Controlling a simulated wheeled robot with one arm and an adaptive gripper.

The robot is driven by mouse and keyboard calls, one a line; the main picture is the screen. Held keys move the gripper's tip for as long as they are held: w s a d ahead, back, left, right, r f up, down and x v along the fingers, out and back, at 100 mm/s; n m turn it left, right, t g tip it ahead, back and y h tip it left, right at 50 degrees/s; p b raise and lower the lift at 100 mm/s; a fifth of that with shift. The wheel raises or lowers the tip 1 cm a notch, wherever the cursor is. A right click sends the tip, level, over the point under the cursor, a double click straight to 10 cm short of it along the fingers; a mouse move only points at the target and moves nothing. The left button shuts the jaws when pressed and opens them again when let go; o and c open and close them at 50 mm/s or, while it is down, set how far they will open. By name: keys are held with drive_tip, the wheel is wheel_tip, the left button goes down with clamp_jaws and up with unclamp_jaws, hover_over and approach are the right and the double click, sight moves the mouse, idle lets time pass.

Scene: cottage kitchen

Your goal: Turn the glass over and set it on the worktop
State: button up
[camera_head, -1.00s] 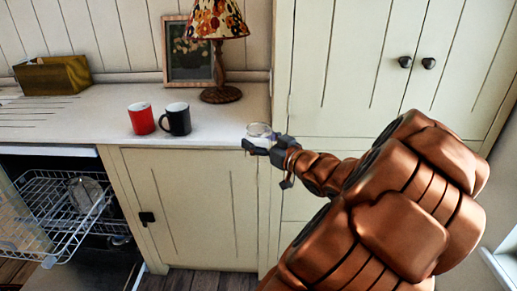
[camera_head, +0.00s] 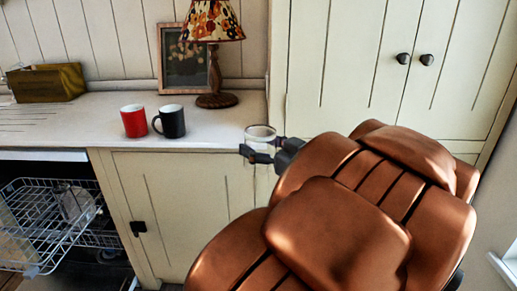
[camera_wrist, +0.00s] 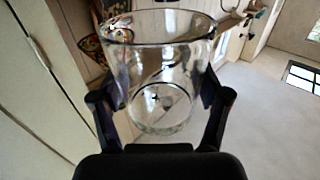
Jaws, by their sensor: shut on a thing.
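The clear glass (camera_head: 260,134) is held in the air at the worktop's front right edge. My gripper (camera_head: 262,153) is shut on its sides. In the head view a round rim shows at the glass's upper end; whether that is the mouth or the base I cannot tell. In the wrist view the glass (camera_wrist: 160,70) stands between both fingers (camera_wrist: 162,110), its wider end toward the picture top and its narrower round end toward my palm. The white worktop (camera_head: 100,112) runs along the wall to the left of the glass.
A red mug (camera_head: 134,121) and a black mug (camera_head: 171,122) stand on the worktop left of the glass. A lamp (camera_head: 215,60), a picture frame (camera_head: 185,68) and a box (camera_head: 45,82) stand behind. The dishwasher rack (camera_head: 45,220) is pulled out at lower left. Worktop right of the mugs is bare.

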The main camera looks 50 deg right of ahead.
sight(260, 148)
drive_tip(key=shift+s+a+r, duration=0.35)
drive_tip(key=shift+s+a, duration=0.45)
drive_tip(key=shift+b, duration=0.35)
drive_tip(key=shift+f+n+b, duration=0.2)
drive_tip(key=shift+n+b, duration=0.1)
drive_tip(key=shift+b, duration=0.15)
drive_tip(key=n+b, duration=0.2)
drive_tip(key=b, duration=0.1)
drive_tip(key=shift+f, duration=0.15)
drive_tip(key=n+b, duration=0.3)
drive_tip(key=b, duration=0.1)
drive_tip(key=shift+b, duration=0.3)
drive_tip(key=shift+r+n+b, duration=0.35)
drive_tip(key=shift+r+n, duration=0.05)
drive_tip(key=shift+n, duration=0.2)
